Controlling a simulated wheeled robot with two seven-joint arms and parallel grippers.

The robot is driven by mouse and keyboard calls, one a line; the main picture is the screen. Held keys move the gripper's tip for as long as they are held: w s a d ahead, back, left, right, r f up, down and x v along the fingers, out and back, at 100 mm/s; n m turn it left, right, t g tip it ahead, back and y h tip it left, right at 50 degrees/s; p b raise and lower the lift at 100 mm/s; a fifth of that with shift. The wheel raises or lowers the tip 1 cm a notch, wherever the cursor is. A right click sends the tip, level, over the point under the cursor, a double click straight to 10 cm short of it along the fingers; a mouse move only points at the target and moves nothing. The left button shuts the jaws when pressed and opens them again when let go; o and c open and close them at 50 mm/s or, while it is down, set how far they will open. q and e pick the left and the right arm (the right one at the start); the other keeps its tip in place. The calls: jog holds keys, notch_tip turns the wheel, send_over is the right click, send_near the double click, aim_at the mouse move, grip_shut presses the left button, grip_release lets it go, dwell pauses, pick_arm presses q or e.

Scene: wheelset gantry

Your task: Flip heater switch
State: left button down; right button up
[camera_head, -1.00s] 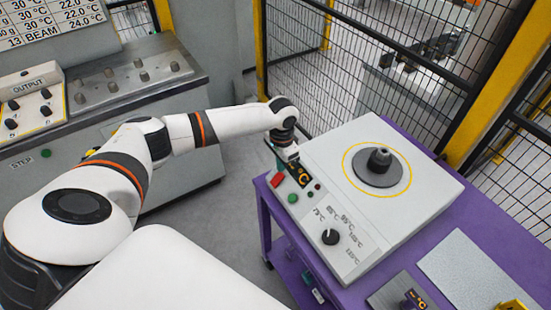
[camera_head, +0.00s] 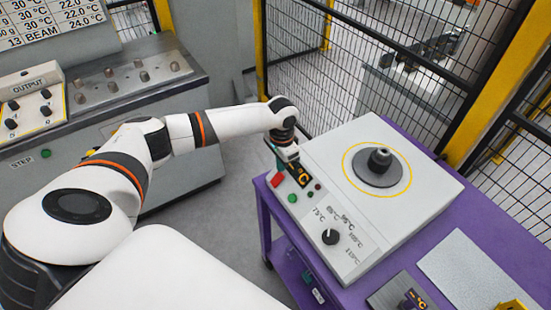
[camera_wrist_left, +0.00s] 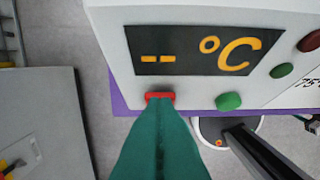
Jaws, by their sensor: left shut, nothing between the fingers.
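The heater (camera_head: 420,195) is a pale box on a purple table, with a black metal part on a round plate inside a yellow ring. Its red switch (camera_head: 277,180) is at the left front corner, beside a green button (camera_head: 292,198) and a dark display. In the left wrist view the display reads "-- °C" and the red switch (camera_wrist_left: 160,96) shows just past the fingertips. My left gripper (camera_wrist_left: 160,108) is shut and empty, its green fingers at the red switch; I cannot tell whether they touch it. My right gripper is not in view.
A temperature knob (camera_head: 330,237) is on the heater's front panel. A grey plate (camera_head: 470,275) lies to the right on the purple table. A mesh fence (camera_head: 310,50) stands behind. A grey control console (camera_head: 120,95) is at the left.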

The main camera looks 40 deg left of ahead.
aim_at(281, 174)
pick_arm(q)
jog(key=shift+s+f+b, duration=0.1)
jog(key=shift+f+b, duration=0.3)
jog(key=shift+f, duration=0.8)
dwell(0.4)
notch_tip(281, 174, up, 2)
jog(key=p, duration=0.2)
jog(key=shift+a+r+p, duration=0.1)
jog(key=shift+r+p, duration=0.1)
jog(key=shift+p, duration=0.15)
notch_tip(281, 174, up, 5)
jog(key=p, duration=0.5)
jog(key=shift+f, duration=0.1)
